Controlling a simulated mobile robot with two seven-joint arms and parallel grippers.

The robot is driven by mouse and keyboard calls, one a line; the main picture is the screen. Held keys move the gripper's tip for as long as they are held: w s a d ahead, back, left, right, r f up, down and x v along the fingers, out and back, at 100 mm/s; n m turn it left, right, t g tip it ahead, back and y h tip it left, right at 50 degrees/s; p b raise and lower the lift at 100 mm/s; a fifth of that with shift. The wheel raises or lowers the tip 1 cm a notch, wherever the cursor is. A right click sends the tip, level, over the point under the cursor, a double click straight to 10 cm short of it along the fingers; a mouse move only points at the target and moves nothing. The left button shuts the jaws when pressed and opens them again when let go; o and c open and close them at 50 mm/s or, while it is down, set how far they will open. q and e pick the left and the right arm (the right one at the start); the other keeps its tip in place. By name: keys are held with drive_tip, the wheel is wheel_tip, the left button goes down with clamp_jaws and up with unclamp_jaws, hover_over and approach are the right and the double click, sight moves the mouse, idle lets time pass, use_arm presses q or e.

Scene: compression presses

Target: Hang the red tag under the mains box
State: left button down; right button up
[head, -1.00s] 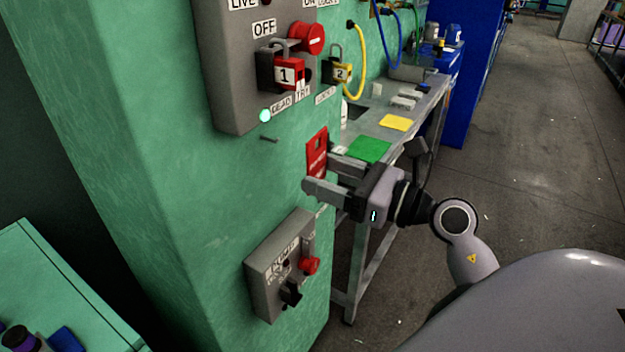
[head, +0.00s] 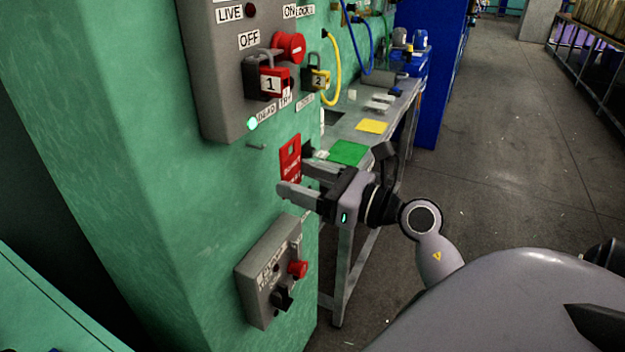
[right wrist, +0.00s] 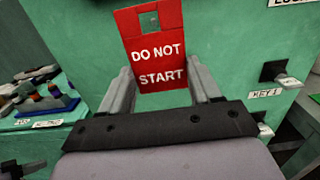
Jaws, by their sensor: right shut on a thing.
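The red tag (head: 290,157) is held upright in my right gripper (head: 293,179). In the right wrist view the tag (right wrist: 152,57) faces me, reads "DO NOT START", and has a square hole near its top. The gripper's fingers (right wrist: 160,85) are at the two sides of its lower part. The grey mains box (head: 212,85) is on the green column, above and left of the tag. A short peg (head: 256,146) sticks out just below the box. The tag is to the right of the peg and a little lower, apart from it in the picture. My left gripper is not in view.
A red padlock (head: 269,82) marked 1 is on the mains box. A smaller grey box (head: 262,280) with a red button sits lower on the column. A grey bench (head: 385,123) with green and yellow sheets stands behind the gripper. Open floor lies to the right.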

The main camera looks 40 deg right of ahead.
drive_tip(key=shift+f+x, duration=0.2)
drive_tip(key=shift+x, duration=1.2)
drive_tip(key=shift+f+x, duration=0.2)
drive_tip(key=shift+x, duration=1.2)
drive_tip(key=shift+w+a+f, duration=0.25)
drive_tip(key=shift+w+f, duration=0.3)
drive_tip(key=o, duration=0.9)
drive_tip(key=shift+b+v, duration=0.85)
drive_tip(key=shift+v, duration=2.7)
